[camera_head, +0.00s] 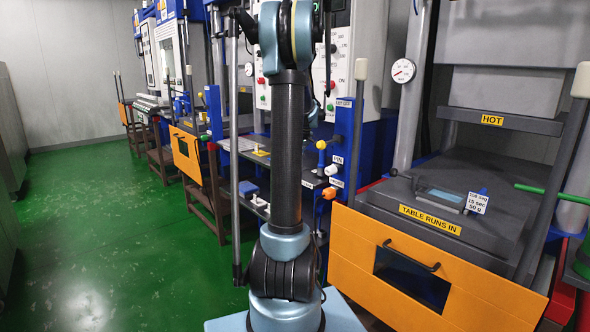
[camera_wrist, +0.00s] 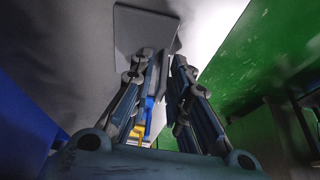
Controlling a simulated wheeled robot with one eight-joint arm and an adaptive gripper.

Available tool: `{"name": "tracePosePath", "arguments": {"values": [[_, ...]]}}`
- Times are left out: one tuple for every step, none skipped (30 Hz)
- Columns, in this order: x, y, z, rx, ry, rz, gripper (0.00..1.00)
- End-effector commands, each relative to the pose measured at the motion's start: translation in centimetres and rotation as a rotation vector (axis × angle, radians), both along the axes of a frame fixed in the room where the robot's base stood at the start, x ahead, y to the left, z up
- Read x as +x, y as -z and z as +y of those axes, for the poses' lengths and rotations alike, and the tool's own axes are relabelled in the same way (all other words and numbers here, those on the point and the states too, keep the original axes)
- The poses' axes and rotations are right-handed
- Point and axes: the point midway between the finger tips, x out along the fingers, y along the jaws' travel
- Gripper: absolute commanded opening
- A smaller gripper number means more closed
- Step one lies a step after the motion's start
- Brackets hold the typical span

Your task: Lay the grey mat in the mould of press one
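A flat grey sheet, which looks like the grey mat (camera_wrist: 145,28), shows at the fingertips in the wrist view. My gripper (camera_wrist: 164,62) has its two fingers close together, with the sheet's lower part between their tips. The gripper is out of the head view, above its top edge. In the head view, the near press at the right has a dark table (camera_head: 455,185) with a bluish rectangular recess (camera_head: 440,194) that looks like a mould. No press number is readable, so I cannot tell which is press one.
A "HOT" upper block (camera_head: 492,120) hangs over the near table. An orange guard (camera_head: 420,275) with a handle stands before it. A white tag (camera_head: 477,203) sits on the table. More presses (camera_head: 165,60) stand at the back left. The green floor (camera_head: 100,230) at left is clear.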

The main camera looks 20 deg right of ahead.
Motion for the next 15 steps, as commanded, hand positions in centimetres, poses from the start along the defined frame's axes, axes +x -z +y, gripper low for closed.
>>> {"name": "tracePosePath", "arguments": {"values": [[0.00,0.05,0.02,0.000,0.000,0.000,0.17],[0.00,0.04,0.02,0.000,0.000,0.000,0.17],[0.00,0.03,0.02,0.000,0.000,0.000,0.17],[0.00,0.03,0.02,0.000,0.000,0.000,0.17],[-0.01,0.04,0.02,0.000,0.000,0.000,0.17],[-0.02,0.03,0.02,0.000,0.000,0.000,0.10],[-0.02,0.03,0.02,0.000,0.000,0.000,0.03],[-0.02,0.03,0.02,0.000,0.000,0.000,0.00],[-0.02,0.03,0.02,0.000,0.000,0.000,0.00],[-0.01,0.02,0.03,0.000,0.000,0.000,0.00],[-0.02,0.01,0.03,0.000,0.000,0.000,0.00],[-0.02,0.01,0.03,0.000,0.000,0.000,0.00],[-0.02,0.01,0.03,0.000,0.000,0.000,0.00],[-0.02,0.00,0.03,0.000,0.000,0.000,0.00],[-0.02,0.00,0.03,0.000,0.000,0.000,0.00]]}}
